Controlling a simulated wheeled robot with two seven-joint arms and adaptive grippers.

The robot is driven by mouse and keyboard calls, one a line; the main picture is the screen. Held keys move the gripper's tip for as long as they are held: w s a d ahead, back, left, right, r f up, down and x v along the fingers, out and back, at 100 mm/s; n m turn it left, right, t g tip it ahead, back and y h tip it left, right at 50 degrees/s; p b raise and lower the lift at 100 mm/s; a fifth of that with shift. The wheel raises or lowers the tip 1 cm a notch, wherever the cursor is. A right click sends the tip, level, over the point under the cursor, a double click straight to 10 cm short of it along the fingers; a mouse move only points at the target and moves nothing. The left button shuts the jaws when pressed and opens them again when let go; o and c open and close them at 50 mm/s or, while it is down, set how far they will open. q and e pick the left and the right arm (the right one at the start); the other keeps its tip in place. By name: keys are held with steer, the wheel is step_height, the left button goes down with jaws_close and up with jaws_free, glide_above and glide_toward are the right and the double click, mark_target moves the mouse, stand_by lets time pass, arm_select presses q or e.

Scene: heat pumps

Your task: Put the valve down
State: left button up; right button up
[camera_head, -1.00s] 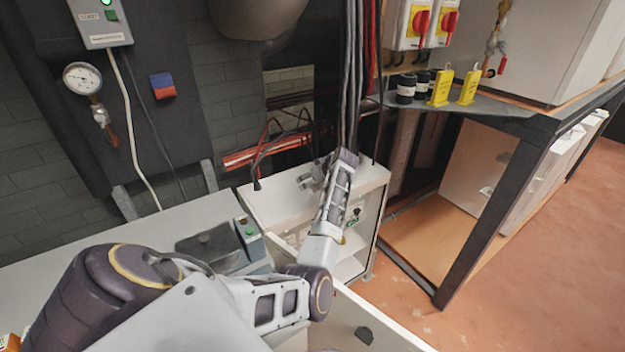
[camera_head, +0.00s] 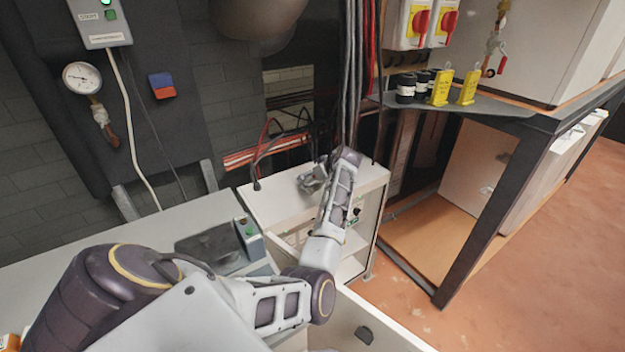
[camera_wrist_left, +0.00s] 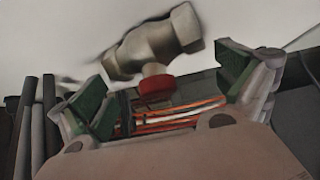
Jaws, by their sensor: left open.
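The valve (camera_wrist_left: 155,48) is a metal body with a red part (camera_wrist_left: 157,87). In the left wrist view it sits against a white surface, between and just beyond the fingertips of my left gripper (camera_wrist_left: 160,80). The fingers are spread wide, with clear space on both sides of the red part. I cannot tell whether the valve touches the white surface. In the head view my left gripper (camera_head: 312,180) is low over the top of the white cabinet (camera_head: 270,205). The valve cannot be made out there. My right gripper is not in view.
Dark cables (camera_head: 352,80) hang close behind my left wrist. A grey worktop (camera_head: 100,235) with a dark box lies to the left. A dark-framed table (camera_head: 530,125) with yellow tags (camera_head: 441,88) and black cylinders stands to the right.

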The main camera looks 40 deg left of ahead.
arm_select(q)
steer(key=v, duration=1)
steer(key=shift+d+r, duration=0.15)
steer(key=shift+d, duration=0.05)
steer(key=shift+s, duration=0.15)
stand_by(0.3)
